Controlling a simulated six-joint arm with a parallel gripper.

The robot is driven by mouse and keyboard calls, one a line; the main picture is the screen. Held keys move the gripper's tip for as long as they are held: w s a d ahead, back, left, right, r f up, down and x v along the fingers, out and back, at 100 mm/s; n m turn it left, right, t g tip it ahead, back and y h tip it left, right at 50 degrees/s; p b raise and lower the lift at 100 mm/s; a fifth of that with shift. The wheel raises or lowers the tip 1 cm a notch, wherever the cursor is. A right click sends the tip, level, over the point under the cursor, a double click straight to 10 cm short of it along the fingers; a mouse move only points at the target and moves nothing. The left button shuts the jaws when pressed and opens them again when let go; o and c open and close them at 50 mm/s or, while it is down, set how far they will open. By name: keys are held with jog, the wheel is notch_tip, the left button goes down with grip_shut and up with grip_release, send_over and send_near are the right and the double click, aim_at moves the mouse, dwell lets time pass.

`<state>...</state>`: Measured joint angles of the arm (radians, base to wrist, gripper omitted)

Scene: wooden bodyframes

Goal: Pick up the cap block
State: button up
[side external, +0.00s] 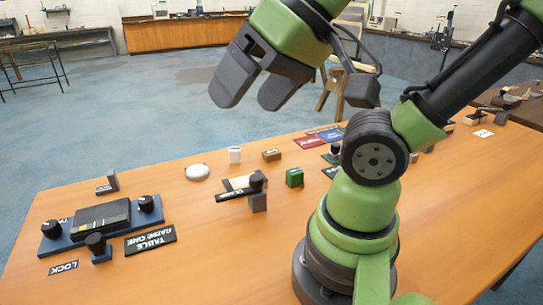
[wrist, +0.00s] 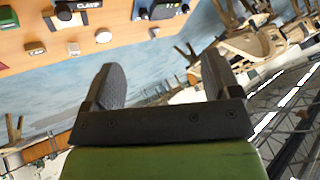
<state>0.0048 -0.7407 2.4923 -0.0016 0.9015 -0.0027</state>
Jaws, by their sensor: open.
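My gripper (side external: 250,98) is raised above the far edge of the table, its two dark fingers spread apart with nothing between them. In the wrist view my gripper (wrist: 162,70) also shows empty, with floor and furniture beyond it. No block has a legible "cap" label, so I cannot tell which is the cap block.
A round white disc (side external: 197,172) lies left of the blocks. A clamp fixture (side external: 257,192) stands near them. A blue-based fixture with knobs (side external: 102,218) sits at the left. Red and blue cards (side external: 318,137) lie behind the green block. The orange table (side external: 190,265) is bare in front.

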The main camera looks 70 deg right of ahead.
jog(key=w+d+m+g+h, duration=0.2)
jog(key=w+d, duration=0.7)
jog(key=w, duration=0.1)
jog(key=m+g, duration=0.3)
jog(key=g, duration=0.2)
send_over(272, 153)
notch_tip(272, 153, down, 25)
jog(key=shift+w+a+r, duration=0.1)
jog(key=shift+r, duration=0.1)
jog(key=shift+d+f, duration=0.15)
jog(key=shift+f, duration=1.45)
jog(key=shift+d+f, duration=0.1)
jog(key=shift+f, duration=1.45)
jog(key=c, duration=1)
